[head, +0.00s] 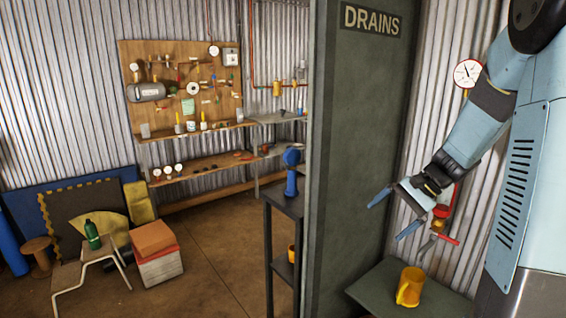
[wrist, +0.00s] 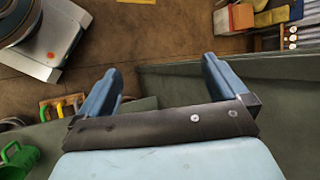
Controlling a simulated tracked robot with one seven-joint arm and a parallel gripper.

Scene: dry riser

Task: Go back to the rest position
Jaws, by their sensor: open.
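My gripper (head: 388,214) is at the right in the head view, with its two blue fingers spread apart and pointing left. It is in front of the corrugated wall, close to the dark green DRAINS panel (head: 362,130). The wrist view shows the same open fingers (wrist: 160,72) with nothing between them. My arm reaches down and to the left from the right edge of the head view. A small red-handled brass valve (head: 441,212) is on the wall behind and beside the gripper, partly hidden by it. I cannot tell whether they touch.
A yellow mug (head: 410,287) stands on a green shelf (head: 370,285) below the gripper. A round gauge (head: 467,73) is on the wall near my arm. A dark stand (head: 284,205) with a blue object is left of the panel. Floor (head: 215,235) is clear between.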

